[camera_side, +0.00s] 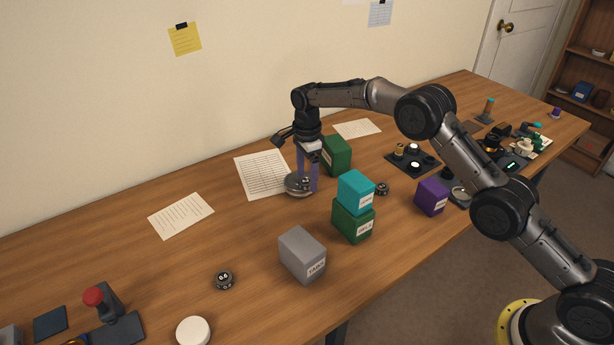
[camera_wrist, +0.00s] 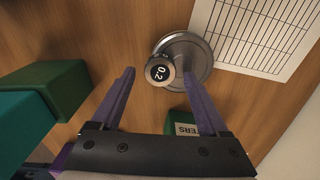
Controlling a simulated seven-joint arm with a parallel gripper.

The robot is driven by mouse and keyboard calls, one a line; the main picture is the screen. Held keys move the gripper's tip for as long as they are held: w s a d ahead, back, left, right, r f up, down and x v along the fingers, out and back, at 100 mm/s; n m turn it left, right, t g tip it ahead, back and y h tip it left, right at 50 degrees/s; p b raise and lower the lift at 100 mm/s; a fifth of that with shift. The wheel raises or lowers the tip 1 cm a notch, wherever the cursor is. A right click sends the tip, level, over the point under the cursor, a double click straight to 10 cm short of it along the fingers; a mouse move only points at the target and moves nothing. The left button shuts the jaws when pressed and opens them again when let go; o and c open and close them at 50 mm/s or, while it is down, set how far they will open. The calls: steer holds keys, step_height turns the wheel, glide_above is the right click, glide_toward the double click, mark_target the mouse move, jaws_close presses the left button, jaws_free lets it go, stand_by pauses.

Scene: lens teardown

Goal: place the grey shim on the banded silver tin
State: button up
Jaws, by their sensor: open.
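A round silver tin (camera_side: 297,184) stands on the table below my gripper (camera_side: 307,186), and in the wrist view the tin (camera_wrist: 203,58) is a wide disc with a raised rim. A small round piece marked 0.2 (camera_wrist: 159,71), with a dark top, overlaps the tin's lower left edge in that view. It looks to be the shim, though its grey is not clear. It lies between the purple fingertips of my gripper (camera_wrist: 158,79), which are apart. I cannot tell whether it rests on the tin or stands beside it. The fingers partly hide the tin in the side view.
A teal box (camera_side: 355,190) on a green box (camera_side: 352,222) stands to the right, with another green box (camera_side: 337,156) behind my gripper. A grey box (camera_side: 301,254) and a puck marked 0.6 (camera_side: 224,280) stand nearer. A printed sheet (camera_side: 260,172) lies by the tin.

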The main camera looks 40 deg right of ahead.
mark_target(307, 180)
steer(key=s+d+r+n, duration=0.1)
steer(key=s+r, duration=0.1)
steer(key=r, duration=0.6)
steer(key=s+d+r+n+t, duration=0.1)
steer(key=s+r+n, duration=0.15)
steer(key=r, duration=0.45)
steer(key=s+d+r+n, duration=0.1)
steer(key=s+r, duration=0.2)
steer(key=r, duration=0.5)
steer(key=s+d+r+n+t, duration=0.2)
steer(key=s+r+n, duration=0.4)
steer(key=s, duration=0.6)
steer(key=s+d+f+n+t, duration=0.1)
steer(key=s+f+n, duration=0.1)
steer(key=s, duration=0.6)
steer(key=s+f+n, duration=0.2)
steer(key=s+n, duration=0.2)
steer(key=s, duration=0.5)
steer(key=s+d+f+n+t, duration=0.1)
steer(key=s+f+n, duration=0.2)
steer(key=s, duration=0.5)
steer(key=shift+s+d+t, duration=0.25)
steer(key=shift+d+t, duration=0.05)
